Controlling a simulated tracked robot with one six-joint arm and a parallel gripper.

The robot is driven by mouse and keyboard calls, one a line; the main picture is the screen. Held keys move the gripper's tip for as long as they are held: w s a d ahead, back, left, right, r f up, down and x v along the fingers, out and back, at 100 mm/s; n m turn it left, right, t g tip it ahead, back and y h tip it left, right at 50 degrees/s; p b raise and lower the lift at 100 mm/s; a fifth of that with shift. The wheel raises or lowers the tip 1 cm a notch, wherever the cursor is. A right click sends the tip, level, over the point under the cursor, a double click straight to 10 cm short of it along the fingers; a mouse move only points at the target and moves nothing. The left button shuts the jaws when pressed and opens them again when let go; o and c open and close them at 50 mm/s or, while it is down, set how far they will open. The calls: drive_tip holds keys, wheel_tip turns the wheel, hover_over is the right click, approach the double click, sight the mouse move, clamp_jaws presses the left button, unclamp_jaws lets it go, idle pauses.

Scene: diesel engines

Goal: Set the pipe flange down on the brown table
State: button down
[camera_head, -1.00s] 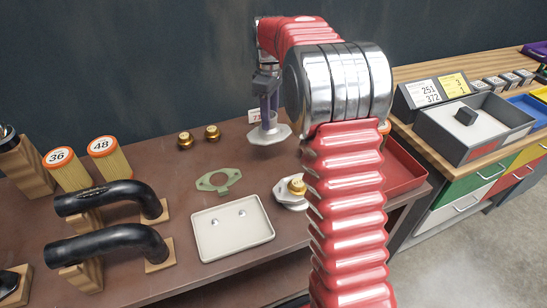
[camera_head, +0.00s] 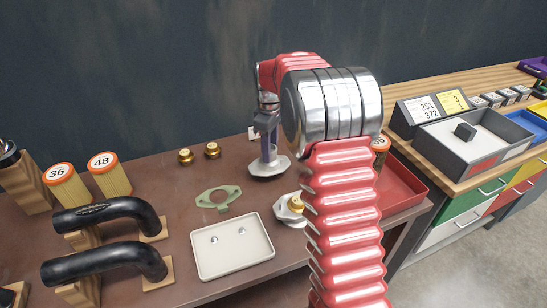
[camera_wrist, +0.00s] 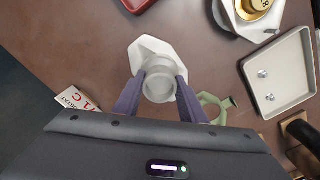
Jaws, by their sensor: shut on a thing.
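The pipe flange (camera_head: 270,168) is a pale grey plate with angled corners and a round neck. It is low over the back part of the brown table (camera_head: 150,185), plate side down and roughly level. I cannot tell whether it touches the tabletop. My gripper (camera_head: 266,150) points down with its purple fingers shut on the neck. In the wrist view the fingers (camera_wrist: 160,88) close on both sides of the neck, and the flange plate (camera_wrist: 150,50) spreads out beyond them.
A green gasket (camera_head: 218,198), a white tray (camera_head: 232,262) and another flange with a brass piece (camera_head: 291,208) are in front. Two brass fittings (camera_head: 212,150) stand to the left. A red tray (camera_head: 400,190) is right, and a small sign (camera_wrist: 78,101) is close by.

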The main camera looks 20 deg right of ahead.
drive_tip(key=shift+f, duration=1.85)
drive_tip(key=c, duration=1.1)
unclamp_jaws()
drive_tip(key=shift+f, duration=0.1)
wheel_tip(320, 180, up, 12)
drive_tip(key=shift+r, duration=0.1)
